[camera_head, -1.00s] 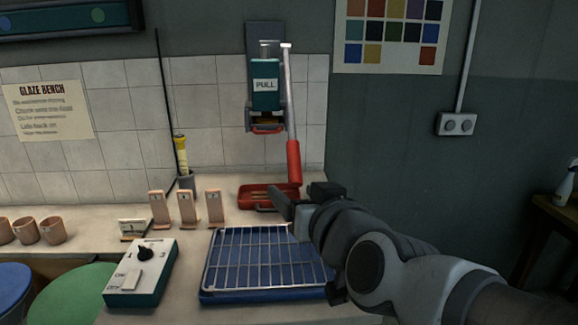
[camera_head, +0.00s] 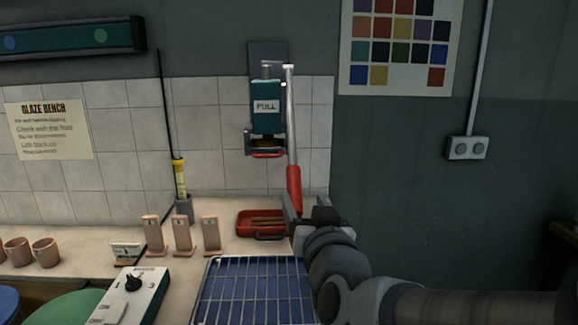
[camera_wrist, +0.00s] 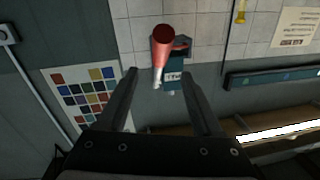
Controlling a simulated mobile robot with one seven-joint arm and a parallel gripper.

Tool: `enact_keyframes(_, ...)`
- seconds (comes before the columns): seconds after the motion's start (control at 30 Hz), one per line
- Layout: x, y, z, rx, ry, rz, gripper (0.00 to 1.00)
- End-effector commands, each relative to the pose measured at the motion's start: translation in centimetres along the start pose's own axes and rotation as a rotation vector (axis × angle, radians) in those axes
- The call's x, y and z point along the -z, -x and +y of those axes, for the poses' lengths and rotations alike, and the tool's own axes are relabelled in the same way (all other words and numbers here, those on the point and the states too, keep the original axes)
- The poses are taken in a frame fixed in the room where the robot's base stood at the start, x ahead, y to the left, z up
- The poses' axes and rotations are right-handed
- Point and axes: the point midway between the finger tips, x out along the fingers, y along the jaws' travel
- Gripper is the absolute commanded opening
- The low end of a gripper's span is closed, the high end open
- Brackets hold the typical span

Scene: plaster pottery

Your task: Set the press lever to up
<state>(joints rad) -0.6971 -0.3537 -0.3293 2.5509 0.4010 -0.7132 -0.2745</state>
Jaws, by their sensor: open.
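The teal press (camera_head: 266,107) marked PULL is mounted on the tiled wall. Its lever (camera_head: 291,125) is a grey rod hanging down along the press's right side, with a red grip (camera_head: 294,187) at the low end. My gripper (camera_head: 292,208) is at the lower end of the red grip, which it partly overlaps in the head view. In the wrist view, where the scene is upside down, my gripper (camera_wrist: 158,74) is open and empty. The red grip (camera_wrist: 162,42) shows ahead, between the directions of the two fingers. Contact cannot be told.
A red tray (camera_head: 252,232) lies on the bench just left of my gripper. A wire rack on a blue tray (camera_head: 255,290) is below. Several upright test tiles (camera_head: 182,233) and a switch box (camera_head: 135,296) stand to the left.

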Motion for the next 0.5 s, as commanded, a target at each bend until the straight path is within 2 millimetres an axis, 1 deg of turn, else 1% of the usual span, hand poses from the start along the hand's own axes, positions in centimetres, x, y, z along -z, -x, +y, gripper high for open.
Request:
enact_keyframes(0.03, 0.3, -0.5, -0.1, 0.0, 0.003, -0.004, 0.67)
enact_keyframes(0.2, 0.3, -1.8, -0.2, 0.002, 0.005, -0.003, 0.67)
enact_keyframes(0.5, 0.4, -3.6, -0.1, -0.002, 0.005, -0.002, 0.67)
